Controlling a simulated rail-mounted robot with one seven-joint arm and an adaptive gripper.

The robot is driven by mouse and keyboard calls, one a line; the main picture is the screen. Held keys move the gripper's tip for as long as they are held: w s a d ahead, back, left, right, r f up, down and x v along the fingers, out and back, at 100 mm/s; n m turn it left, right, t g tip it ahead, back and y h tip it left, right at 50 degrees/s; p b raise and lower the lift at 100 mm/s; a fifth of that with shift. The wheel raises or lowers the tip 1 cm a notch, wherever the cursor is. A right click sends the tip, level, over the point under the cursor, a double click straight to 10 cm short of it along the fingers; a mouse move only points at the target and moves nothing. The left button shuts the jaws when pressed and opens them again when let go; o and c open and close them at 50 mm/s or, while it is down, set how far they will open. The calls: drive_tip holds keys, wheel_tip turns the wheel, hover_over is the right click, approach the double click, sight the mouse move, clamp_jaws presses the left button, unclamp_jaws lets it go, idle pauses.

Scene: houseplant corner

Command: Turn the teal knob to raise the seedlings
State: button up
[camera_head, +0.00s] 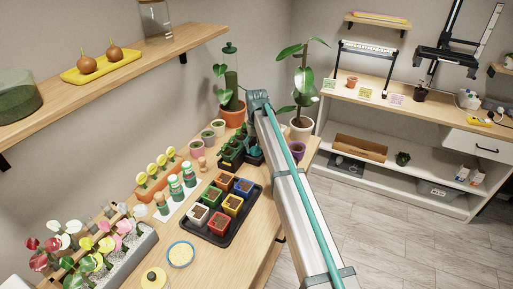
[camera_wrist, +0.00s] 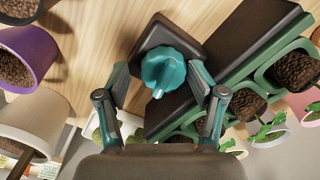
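The teal knob (camera_wrist: 164,70) has a scalloped edge and sits on a dark square base (camera_wrist: 166,32) in the wrist view. My gripper (camera_wrist: 160,77) is open, with one finger on each side of the knob and a visible gap to each finger. A dark panel (camera_wrist: 240,45) with green-edged pots of soil (camera_wrist: 295,70) lies right of the knob. In the head view, the green seedling tray (camera_head: 232,152) stands near the table's far end beside my arm.
A purple pot (camera_wrist: 28,55) and a pale pot (camera_wrist: 38,122) stand left of my gripper in the wrist view. In the head view, a black tray (camera_head: 212,236) of coloured pots is nearer on the table. A tall plant (camera_head: 301,95) stands behind my arm.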

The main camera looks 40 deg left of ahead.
sight(256, 147)
drive_tip(key=shift+s+a+r, duration=0.1)
drive_tip(key=shift+a+r, duration=0.05)
drive_tip(key=shift+a, duration=0.05)
drive_tip(key=shift+r, duration=0.45)
drive_tip(key=shift+d+r, duration=0.15)
drive_tip(key=shift+r, duration=3.25)
